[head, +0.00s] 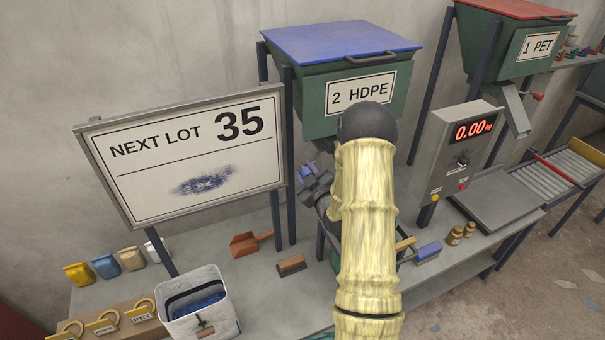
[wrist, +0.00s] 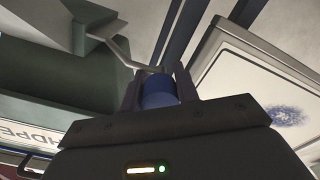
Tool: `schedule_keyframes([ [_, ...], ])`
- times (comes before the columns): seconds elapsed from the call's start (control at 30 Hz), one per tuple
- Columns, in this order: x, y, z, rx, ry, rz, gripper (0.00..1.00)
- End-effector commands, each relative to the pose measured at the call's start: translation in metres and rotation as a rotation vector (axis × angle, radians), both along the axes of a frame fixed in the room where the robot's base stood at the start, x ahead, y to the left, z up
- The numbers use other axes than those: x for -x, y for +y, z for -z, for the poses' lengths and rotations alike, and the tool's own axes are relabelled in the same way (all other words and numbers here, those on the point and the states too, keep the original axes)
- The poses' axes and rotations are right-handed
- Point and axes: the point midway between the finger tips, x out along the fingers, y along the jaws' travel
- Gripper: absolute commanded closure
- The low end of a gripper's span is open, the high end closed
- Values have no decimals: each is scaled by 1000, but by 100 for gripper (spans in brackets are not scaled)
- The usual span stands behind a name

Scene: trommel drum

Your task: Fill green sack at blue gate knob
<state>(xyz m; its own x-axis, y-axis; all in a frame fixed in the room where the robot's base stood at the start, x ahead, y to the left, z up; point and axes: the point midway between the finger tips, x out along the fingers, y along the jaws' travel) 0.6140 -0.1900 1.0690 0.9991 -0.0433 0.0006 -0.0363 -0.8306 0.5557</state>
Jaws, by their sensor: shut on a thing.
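The blue gate knob (wrist: 160,92) is between the two fingers of my gripper (wrist: 160,84) in the wrist view, at the end of a bent grey rod. In the head view my gripper (head: 312,178) is left of my arm, just below the 2 HDPE hopper (head: 318,72), shut on the knob (head: 306,171). A dark green strip (head: 334,258) shows beside my arm below the hopper; I cannot tell whether it is the green sack. My arm hides most of the space under the hopper, so the sack's fill is not visible.
The NEXT LOT 35 board (head: 190,155) stands left of the gripper. A scale display (head: 472,130) reads 0.00 at right. Several small bags, a white bin (head: 200,318), an orange scoop (head: 246,243) and a brush (head: 291,265) are on the bench. The 1 PET hopper (head: 515,45) is farther right.

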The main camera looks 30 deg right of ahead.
Motion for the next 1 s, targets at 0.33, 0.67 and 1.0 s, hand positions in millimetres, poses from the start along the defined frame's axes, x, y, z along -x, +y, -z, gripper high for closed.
schedule_keyframes([
  [0.33, 1, -2, 1, -1, 3, 6, 59],
  [0.67, 1, 0, 0, -1, 1, 3, 48],
  [1.0, 30, 1, 3, 0, 2, 2, 48],
])
